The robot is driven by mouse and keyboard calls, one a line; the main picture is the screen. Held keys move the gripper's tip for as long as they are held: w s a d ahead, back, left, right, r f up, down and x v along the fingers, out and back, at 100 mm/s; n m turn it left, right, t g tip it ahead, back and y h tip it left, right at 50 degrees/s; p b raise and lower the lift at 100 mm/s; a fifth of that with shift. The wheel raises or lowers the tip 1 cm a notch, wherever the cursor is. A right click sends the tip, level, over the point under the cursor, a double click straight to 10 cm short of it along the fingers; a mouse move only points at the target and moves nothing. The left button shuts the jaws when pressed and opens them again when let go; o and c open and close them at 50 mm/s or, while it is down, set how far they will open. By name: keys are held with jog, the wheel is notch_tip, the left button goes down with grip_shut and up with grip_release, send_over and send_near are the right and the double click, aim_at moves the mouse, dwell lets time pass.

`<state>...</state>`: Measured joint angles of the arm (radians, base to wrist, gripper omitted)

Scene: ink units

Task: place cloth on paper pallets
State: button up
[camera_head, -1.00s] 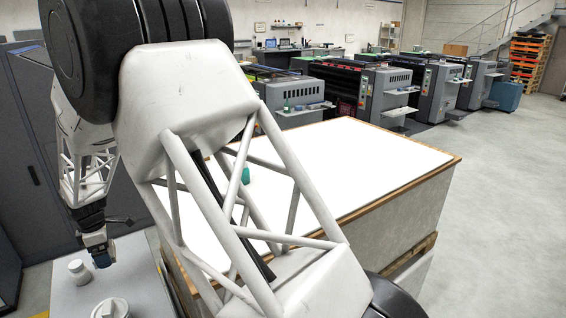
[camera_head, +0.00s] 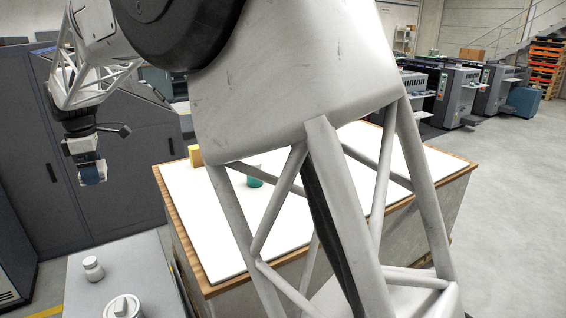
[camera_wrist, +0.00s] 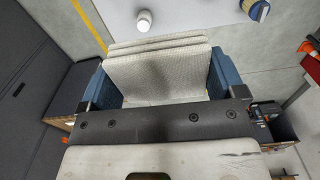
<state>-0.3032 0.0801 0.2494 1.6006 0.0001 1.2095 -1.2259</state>
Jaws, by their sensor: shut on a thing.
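The cloth (camera_wrist: 158,75) is a folded, light grey, woven-looking piece in the wrist view. My gripper (camera_wrist: 157,84) is shut on it, with a blue finger at each side. In the head view my gripper (camera_head: 88,174) hangs at the left, in front of grey cabinets and above the grey side table. The cloth is hard to make out there. The paper pallet (camera_head: 212,232) is a large stack with a white top and wooden edges, to the right of my gripper. My own arm hides much of its middle. The cloth is apart from it.
A green cup-like thing (camera_head: 255,182) and a tan block (camera_head: 195,156) are on the stack's top. Grey cabinets (camera_head: 140,190) stand behind my gripper.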

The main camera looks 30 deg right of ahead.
jog(key=s+d+f, duration=0.1)
jog(key=s+d, duration=0.3)
jog(key=d, duration=0.6)
jog(key=s+d+f, duration=0.2)
jog(key=s+d, duration=0.3)
jog(key=d, duration=0.6)
jog(key=s+d+f, duration=0.1)
jog(key=s+d, duration=0.3)
jog(key=d, duration=0.6)
jog(key=shift+s+d+f, duration=0.15)
jog(key=shift+s+d, duration=0.05)
jog(key=shift+s, duration=0.15)
jog(key=shift+f, duration=0.55)
jog(key=shift+w, duration=0.1)
jog(key=w, duration=0.5)
jog(key=w+d+f, duration=0.1)
jog(key=w, duration=0.4)
jog(key=w+d, duration=0.1)
jog(key=w, duration=0.4)
jog(key=shift+w+f, duration=0.25)
jog(key=shift+w, duration=0.15)
jog(key=shift+f, duration=1.75)
